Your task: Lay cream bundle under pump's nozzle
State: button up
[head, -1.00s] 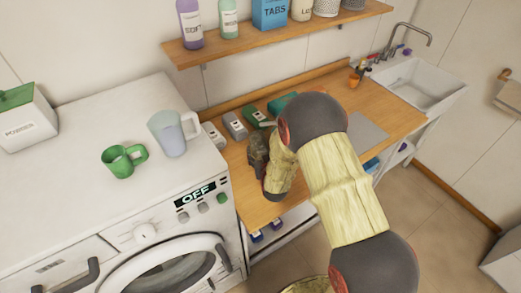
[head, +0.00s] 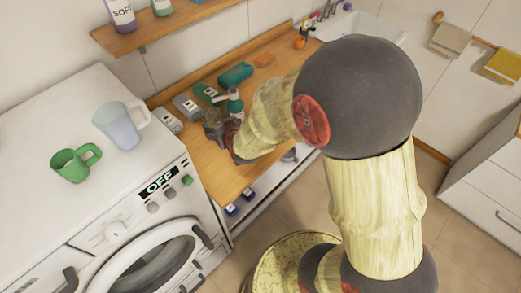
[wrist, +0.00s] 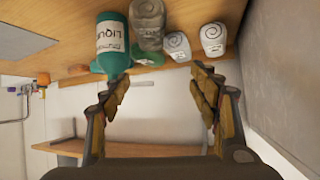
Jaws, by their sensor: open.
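The pump bottle (head: 235,103), green with a pale top, stands on the wooden counter just beyond my gripper (head: 213,128). In the wrist view a teal bottle marked LIQUID (wrist: 113,45) shows at upper left; its nozzle cannot be made out. Small labelled packs lie in a row by the wall: a pale one (head: 168,121), a grey one (head: 187,107) and a green one (head: 207,93). The palest pack also shows in the wrist view (wrist: 213,38); I cannot tell surely which is the cream bundle. My gripper's fingers (wrist: 158,80) are apart, with nothing held between them.
A washing machine (head: 150,210) with a green mug (head: 75,164) and a pale cup (head: 120,126) stands left of the counter. A shelf (head: 150,35) hangs above. Bare counter (head: 215,172) shows in front.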

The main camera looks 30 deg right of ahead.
jog(key=s+r+g, duration=0.3)
jog(key=s+r, duration=0.9)
jog(key=r, duration=0.1)
jog(key=s+d+r+g, duration=0.1)
jog(key=s+r, duration=0.1)
jog(key=s, duration=0.6)
jog(key=s+d+r+g, duration=0.1)
jog(key=s+r, duration=0.2)
jog(key=s, duration=0.6)
jog(key=shift+s+n+g, duration=0.2)
jog(key=shift+n+g, duration=0.2)
notch_tip(320, 180, down, 5)
jog(key=b, duration=0.5)
